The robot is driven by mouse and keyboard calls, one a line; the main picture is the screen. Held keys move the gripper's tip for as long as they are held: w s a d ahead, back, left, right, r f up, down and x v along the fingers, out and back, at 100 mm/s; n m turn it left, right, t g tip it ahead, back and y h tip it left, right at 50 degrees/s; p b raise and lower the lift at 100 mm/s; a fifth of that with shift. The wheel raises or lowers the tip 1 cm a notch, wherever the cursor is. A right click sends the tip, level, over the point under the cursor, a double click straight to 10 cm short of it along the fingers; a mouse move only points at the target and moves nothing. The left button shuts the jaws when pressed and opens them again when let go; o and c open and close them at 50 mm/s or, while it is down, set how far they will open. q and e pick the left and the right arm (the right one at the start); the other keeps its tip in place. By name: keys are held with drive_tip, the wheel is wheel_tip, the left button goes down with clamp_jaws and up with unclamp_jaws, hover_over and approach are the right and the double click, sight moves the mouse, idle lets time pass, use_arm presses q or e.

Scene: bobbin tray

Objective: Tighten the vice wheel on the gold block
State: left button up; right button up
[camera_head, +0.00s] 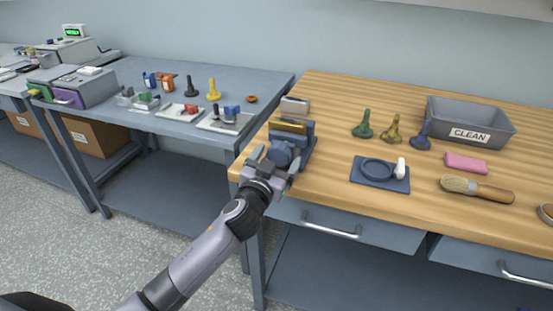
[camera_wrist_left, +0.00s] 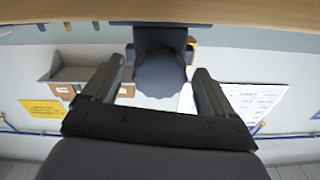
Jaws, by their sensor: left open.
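The blue-grey vice (camera_head: 307,143) sits at the left front edge of the wooden bench. The gold block (camera_head: 289,124) lies between its jaws; I cannot tell how firmly they press on it. The dark vice wheel (camera_head: 284,154) faces the front, and its lobed face fills the middle of the left wrist view (camera_wrist_left: 160,75). My left gripper (camera_head: 273,161) is open, with one finger on each side of the wheel. In the left wrist view the fingers (camera_wrist_left: 156,85) stand apart from the wheel's rim. My right gripper is not in view.
On the wooden bench (camera_head: 330,90) are several coloured knobbed pieces (camera_head: 391,129), a blue mat (camera_head: 362,182) with a ring, a pink block (camera_head: 465,163), a brush (camera_head: 477,188) and a grey CLEAN bin (camera_head: 433,106). A drawer handle (camera_head: 331,231) projects below the bench edge.

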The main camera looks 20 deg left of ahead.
use_arm(q)
drive_tip(key=c, duration=1.1)
drive_tip(key=shift+o, duration=0.2)
drive_tip(key=shift+m, duration=0.3)
drive_tip(key=m, duration=0.4)
drive_tip(key=m+p, duration=0.1)
drive_tip(key=m, duration=0.4)
drive_tip(key=m+p, duration=0.1)
drive_tip(key=m, duration=0.3)
drive_tip(key=shift+m, duration=0.3)
drive_tip(key=shift+m+p, duration=0.45)
drive_tip(key=shift+m, duration=1.85)
